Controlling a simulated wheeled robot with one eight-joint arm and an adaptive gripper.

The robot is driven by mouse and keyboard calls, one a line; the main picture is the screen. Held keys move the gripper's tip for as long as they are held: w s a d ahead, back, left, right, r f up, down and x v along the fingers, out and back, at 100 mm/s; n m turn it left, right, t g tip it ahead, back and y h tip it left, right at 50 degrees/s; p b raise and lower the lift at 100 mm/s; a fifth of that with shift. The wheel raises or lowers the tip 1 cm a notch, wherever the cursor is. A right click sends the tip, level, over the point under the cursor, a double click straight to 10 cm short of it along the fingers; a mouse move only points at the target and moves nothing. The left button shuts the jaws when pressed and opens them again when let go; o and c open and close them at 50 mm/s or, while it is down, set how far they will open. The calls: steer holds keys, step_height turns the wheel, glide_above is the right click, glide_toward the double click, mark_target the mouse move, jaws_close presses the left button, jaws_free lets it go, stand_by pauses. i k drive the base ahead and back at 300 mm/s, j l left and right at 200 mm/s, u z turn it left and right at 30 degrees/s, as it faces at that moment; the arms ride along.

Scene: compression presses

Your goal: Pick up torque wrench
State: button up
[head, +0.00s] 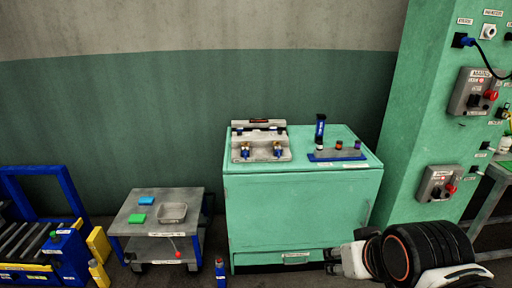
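A slim black-and-blue upright tool (320,131) stands at the left end of a blue holder (323,157) on top of the green cabinet (290,212). It may be the torque wrench, but it is too small to be sure. Short pieces with orange and purple tops stand in the same holder to its right. My arm, black and white with an orange ring, shows at the bottom right, in front of the cabinet's lower right side. A pale end part (346,261) there may be my gripper. Its fingers are too unclear to tell their state. It is well below the cabinet top and apart from the tool.
A grey fixture (260,146) with brass-coloured fittings sits on the cabinet's left half. A low grey cart (133,228) with blue and green blocks and a metal tray (172,213) stands left. A green column (428,130) with switch boxes rises right. A blue rack (68,252) is far left.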

mark_target(321, 117)
steer(key=i+l+u, duration=0.25)
steer(key=i, duration=0.25)
steer(key=i+l+u, duration=0.25)
steer(key=i, duration=0.2)
steer(key=i+j, duration=0.05)
